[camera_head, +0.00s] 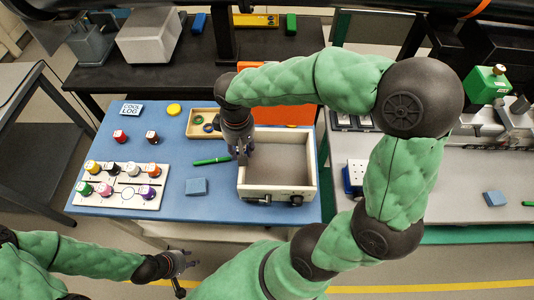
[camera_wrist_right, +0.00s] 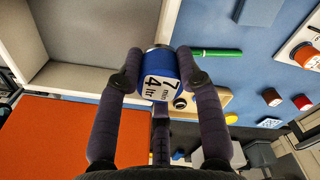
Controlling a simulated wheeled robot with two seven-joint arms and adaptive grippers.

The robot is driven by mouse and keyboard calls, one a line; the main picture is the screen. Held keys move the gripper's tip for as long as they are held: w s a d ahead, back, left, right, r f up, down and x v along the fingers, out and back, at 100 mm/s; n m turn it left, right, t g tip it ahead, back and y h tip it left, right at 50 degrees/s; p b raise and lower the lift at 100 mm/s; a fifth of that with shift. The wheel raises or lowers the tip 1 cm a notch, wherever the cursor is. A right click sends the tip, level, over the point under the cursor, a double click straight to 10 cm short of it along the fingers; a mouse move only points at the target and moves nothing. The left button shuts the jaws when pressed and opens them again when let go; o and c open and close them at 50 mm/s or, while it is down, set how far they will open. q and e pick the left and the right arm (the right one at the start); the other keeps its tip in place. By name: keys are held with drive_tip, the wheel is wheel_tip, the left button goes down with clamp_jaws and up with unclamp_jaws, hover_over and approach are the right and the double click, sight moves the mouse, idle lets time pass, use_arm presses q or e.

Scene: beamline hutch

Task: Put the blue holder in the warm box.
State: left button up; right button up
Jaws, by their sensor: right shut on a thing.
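The blue holder (camera_wrist_right: 158,78), with a white label reading 7 and 4, is between the fingertips of my right gripper (camera_wrist_right: 160,75), which is shut on it. In the head view my right gripper (camera_head: 242,153) hangs over the back left part of the open cream box (camera_head: 243,192), which looks like the warm box. There the holder is hidden by the gripper. The box's grey floor looks empty. In the wrist view the holder shows beside the box's wall. My left gripper (camera_head: 184,262) is empty, in front of the table, with fingers apart.
An orange panel (camera_head: 300,115) adjoins the back of the box. A wooden tray (camera_head: 196,130) with rings, a green pen (camera_head: 211,161) and a blue block (camera_head: 196,187) lie to its left. A white rack (camera_head: 118,198) holds several coloured holders. Two more holders stand behind it.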

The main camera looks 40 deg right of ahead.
drive_tip(key=d+f, duration=0.2)
drive_tip(key=d, duration=0.2)
drive_tip(key=b, duration=0.2)
hover_over(264, 157)
drive_tip(key=f, duration=0.5)
drive_tip(key=shift+w+a, duration=0.1)
drive_tip(key=shift+a, duration=0.15)
drive_tip(key=shift+d+f+b, duration=0.15)
drive_tip(key=shift+f+b, duration=0.25)
drive_tip(key=shift+f, duration=0.45)
drive_tip(key=shift+d+f+b, duration=0.1)
drive_tip(key=shift+f+b, duration=0.25)
drive_tip(key=shift+f, duration=0.5)
drive_tip(key=shift+f, duration=0.15)
drive_tip(key=o, duration=0.8)
drive_tip(key=shift+f, duration=0.1)
drive_tip(key=o, duration=0.4)
